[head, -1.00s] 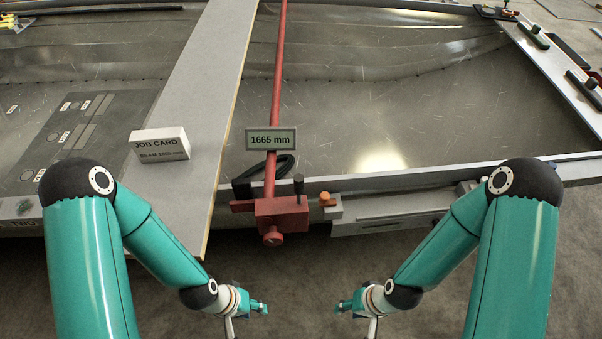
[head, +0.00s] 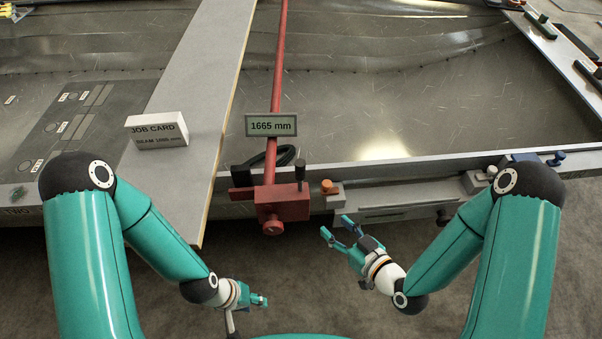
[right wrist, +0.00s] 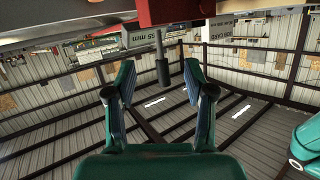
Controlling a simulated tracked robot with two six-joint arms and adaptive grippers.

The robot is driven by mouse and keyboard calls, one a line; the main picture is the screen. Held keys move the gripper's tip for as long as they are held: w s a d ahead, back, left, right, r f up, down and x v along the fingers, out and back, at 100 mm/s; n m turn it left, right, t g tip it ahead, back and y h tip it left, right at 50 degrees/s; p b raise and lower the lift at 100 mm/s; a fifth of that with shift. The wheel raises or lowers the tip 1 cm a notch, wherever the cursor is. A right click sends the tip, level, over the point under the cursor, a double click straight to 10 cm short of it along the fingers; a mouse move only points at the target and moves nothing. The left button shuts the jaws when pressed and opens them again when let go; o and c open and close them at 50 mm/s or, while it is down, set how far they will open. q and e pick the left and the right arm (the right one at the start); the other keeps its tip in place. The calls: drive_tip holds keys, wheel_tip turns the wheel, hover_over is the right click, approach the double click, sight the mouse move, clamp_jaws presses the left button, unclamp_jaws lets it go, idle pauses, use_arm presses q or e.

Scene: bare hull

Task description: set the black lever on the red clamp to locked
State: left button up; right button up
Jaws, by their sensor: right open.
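The red clamp (head: 284,208) sits at the near edge of the hull, with a long red bar running away from it. Its black lever (head: 299,174) stands upright on top of the clamp body. In the right wrist view the clamp (right wrist: 175,12) is at the top and the lever (right wrist: 162,68) shows upside down between the fingers. My right gripper (head: 334,227) is open and empty, to the right of and nearer than the clamp, apart from it. My left gripper (head: 263,301) is low in front, apart from the clamp; its fingers are too edge-on to judge.
A display reading 1665 mm (head: 271,125) stands on the bar behind the clamp. A job card (head: 157,131) rests on the grey plank (head: 196,95) to the left. An orange-capped block (head: 328,191) is just right of the clamp. The floor in front is clear.

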wheel_tip(320, 180, up, 5)
drive_tip(key=n+t+y, duration=0.1)
drive_tip(key=t+y, duration=0.1)
drive_tip(key=t, duration=0.1)
drive_tip(key=b, duration=0.8)
approach(303, 173)
drive_tip(key=p+x, duration=0.1)
drive_tip(key=x, duration=0.9)
drive_tip(key=shift+p, duration=0.4)
drive_tip(key=shift+w+a, duration=0.35)
drive_tip(key=shift+w, duration=0.3)
drive_tip(key=shift+c, duration=0.4)
clamp_jaws()
drive_tip(key=shift+d, duration=0.1)
